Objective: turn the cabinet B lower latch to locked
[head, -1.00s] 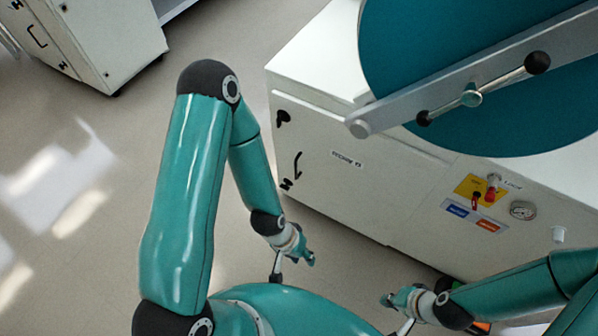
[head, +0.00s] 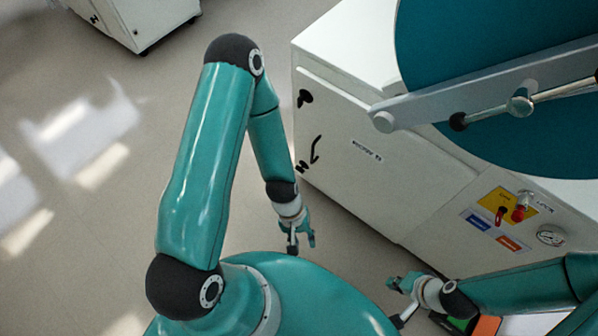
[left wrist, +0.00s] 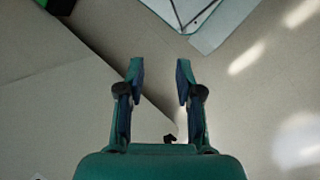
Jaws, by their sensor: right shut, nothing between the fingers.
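A white cabinet (head: 370,180) stands right of centre in the head view; its label is too blurred to read. Its door has a black upper latch (head: 305,97), a black handle (head: 315,149) and a small black lower latch (head: 302,166) near the bottom left corner. I cannot tell whether the lower latch is locked. My left gripper (head: 302,240) is below that latch in the picture, apart from it. In the left wrist view its fingers (left wrist: 160,75) are spread with nothing between them. My right gripper (head: 394,288) is shut and empty, low in front of the cabinet.
A large teal round door (head: 500,110) with a grey bar (head: 450,95) sits on the cabinet's upper part. A yellow panel with a red switch (head: 519,213) and a gauge (head: 551,235) are at right. Another white cabinet (head: 130,15) stands far left. The floor between is clear.

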